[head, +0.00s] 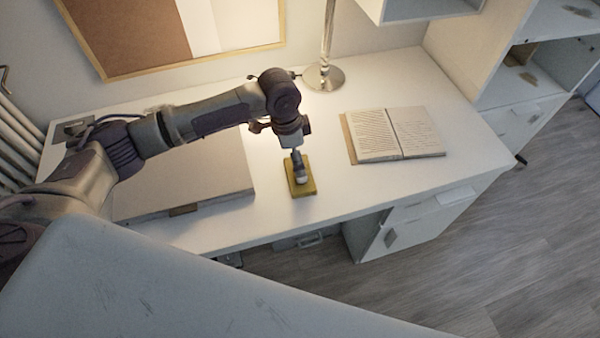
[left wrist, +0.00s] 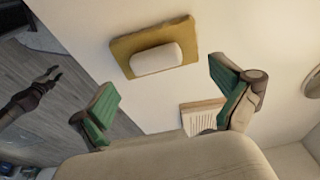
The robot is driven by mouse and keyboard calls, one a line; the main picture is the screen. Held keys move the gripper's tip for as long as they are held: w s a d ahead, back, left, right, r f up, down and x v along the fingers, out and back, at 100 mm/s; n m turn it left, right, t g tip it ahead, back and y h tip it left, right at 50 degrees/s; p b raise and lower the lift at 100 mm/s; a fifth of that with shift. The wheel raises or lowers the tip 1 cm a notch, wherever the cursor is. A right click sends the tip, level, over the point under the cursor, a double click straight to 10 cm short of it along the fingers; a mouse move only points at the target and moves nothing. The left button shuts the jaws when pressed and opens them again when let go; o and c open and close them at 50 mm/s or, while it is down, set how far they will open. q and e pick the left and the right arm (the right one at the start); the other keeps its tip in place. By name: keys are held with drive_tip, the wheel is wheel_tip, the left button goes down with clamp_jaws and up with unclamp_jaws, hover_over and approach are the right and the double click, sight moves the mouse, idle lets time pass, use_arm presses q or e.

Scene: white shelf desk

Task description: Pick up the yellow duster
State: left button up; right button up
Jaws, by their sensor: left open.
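The yellow duster (head: 300,188) lies flat on the white desk near its front edge, in the middle of the head view. It is a yellow slab with a pale rounded handle on top. My left gripper (head: 299,160) points down right above it and partly covers its far part. In the left wrist view the duster (left wrist: 122,53) is beyond my two green-padded fingers (left wrist: 165,100), which are wide apart with nothing between them. The right gripper is not identifiable in the head view.
An open book (head: 400,135) lies on the desk to the right. A large flat case (head: 190,185) lies to the left of the duster. A metal lamp stand (head: 325,75) stands at the back, and a shelf unit (head: 500,80) is on the right.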

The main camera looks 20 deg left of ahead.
sight(305, 186)
use_arm(q)
drive_tip(key=shift+s+d+f, duration=0.1)
drive_tip(key=shift+f, duration=0.4)
drive_tip(key=shift+s+d+f, duration=0.1)
drive_tip(key=shift+f, duration=0.4)
wheel_tip(305, 186, down, 2)
drive_tip(key=shift+d+f, duration=0.15)
drive_tip(key=shift+f, duration=0.05)
drive_tip(key=shift+w+f, duration=0.15)
drive_tip(key=shift+f, duration=0.1)
drive_tip(key=shift+d, duration=0.1)
drive_tip(key=c, duration=1.2)
use_arm(e)
drive_tip(key=shift+w+a+r, duration=0.25)
drive_tip(key=shift+w+r, duration=0.1)
drive_tip(key=shift+w, duration=0.3)
